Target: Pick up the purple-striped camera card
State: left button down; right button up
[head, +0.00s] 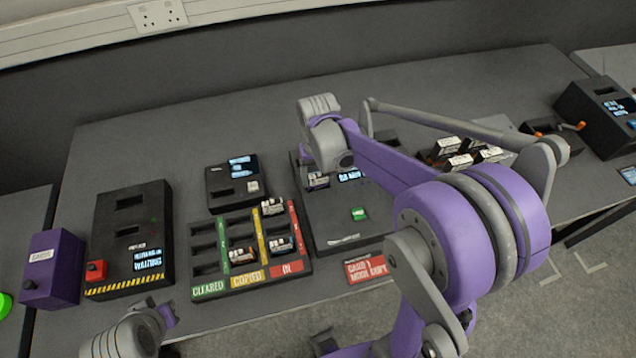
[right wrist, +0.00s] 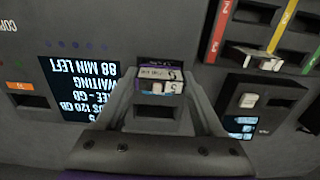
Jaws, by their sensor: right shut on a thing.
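The purple-striped camera card (right wrist: 160,80) is between the fingers of my right gripper (right wrist: 159,88) in the right wrist view. It shows a white label and a purple band. My right gripper is shut on it, at the grey copier unit with the lit screen (right wrist: 78,85). A dark slot opening (right wrist: 155,113) shows just below the card. I cannot tell whether the card's far end is inside a slot. In the head view a card (head: 318,181) shows on the copier unit (head: 345,226), below my right wrist; the fingers are mostly hidden.
A sorting tray (head: 205,270) with green, yellow and red strips holds several cards left of the copier. A small screened box (head: 222,190) stands behind it. A striped-edge unit (head: 130,215) and purple box (head: 52,268) are farther left. More cards (head: 458,163) lie right of my forearm.

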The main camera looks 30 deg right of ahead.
jog(key=shift+c, duration=1.2)
